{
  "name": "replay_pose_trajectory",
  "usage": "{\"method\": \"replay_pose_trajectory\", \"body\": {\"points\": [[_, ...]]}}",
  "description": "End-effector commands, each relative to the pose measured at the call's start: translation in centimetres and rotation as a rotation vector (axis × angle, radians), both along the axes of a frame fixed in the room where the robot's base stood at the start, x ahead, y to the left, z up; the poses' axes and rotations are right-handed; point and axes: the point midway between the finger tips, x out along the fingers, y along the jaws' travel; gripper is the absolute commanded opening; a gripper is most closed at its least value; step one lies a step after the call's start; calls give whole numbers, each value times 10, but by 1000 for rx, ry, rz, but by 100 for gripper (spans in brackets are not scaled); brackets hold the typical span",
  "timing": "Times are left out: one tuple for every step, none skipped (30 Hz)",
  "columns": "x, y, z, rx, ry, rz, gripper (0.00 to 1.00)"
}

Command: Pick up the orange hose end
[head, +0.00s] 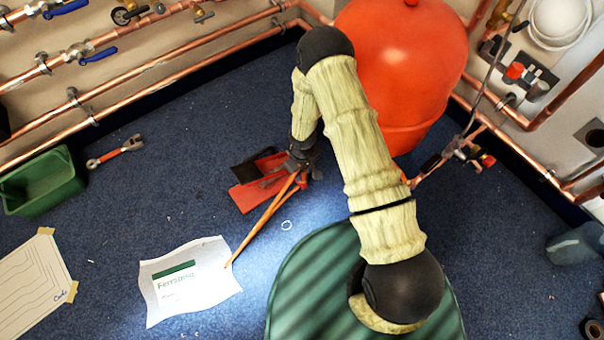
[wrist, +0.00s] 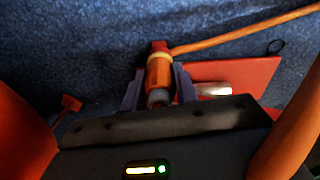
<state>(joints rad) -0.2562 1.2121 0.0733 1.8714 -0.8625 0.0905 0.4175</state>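The orange hose end (wrist: 158,72) is a short, thick orange piece with a grey tip. In the wrist view it sits between the two fingers of my gripper (wrist: 160,88), which are close against its sides. From it a thin orange hose (wrist: 240,33) runs off to the upper right. In the head view my gripper (head: 301,170) is low over the floor, and the orange hose (head: 257,224) runs from it down-left to the edge of a paper sheet. The hose end itself is mostly hidden there by my gripper.
A red folder-like object (head: 256,193) lies beside my gripper. The paper sheet (head: 190,300) and a red-handled wrench (head: 116,151) lie on the blue floor. A green bin (head: 40,180) stands at left. A large orange tank (head: 410,60) and copper pipes line the back.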

Motion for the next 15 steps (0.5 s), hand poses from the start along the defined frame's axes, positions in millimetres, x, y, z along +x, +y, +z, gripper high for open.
{"method": "replay_pose_trajectory", "body": {"points": [[0,0,0,0,0,0,19],[0,0,0,0,0,0,13],[0,0,0,0,0,0,5],[0,0,0,0,0,0,3],[0,0,0,0,0,0,3],[0,0,0,0,0,0,3],[0,0,0,0,0,0,3],[0,0,0,0,0,0,3],[0,0,0,0,0,0,3],[0,0,0,0,0,0,3],[0,0,1,0,0,0,3],[0,0,2,0,0,0,3],[0,0,4,1,-1,0,3],[0,0,6,1,-1,0,3],[0,0,9,1,-1,0,3]]}}
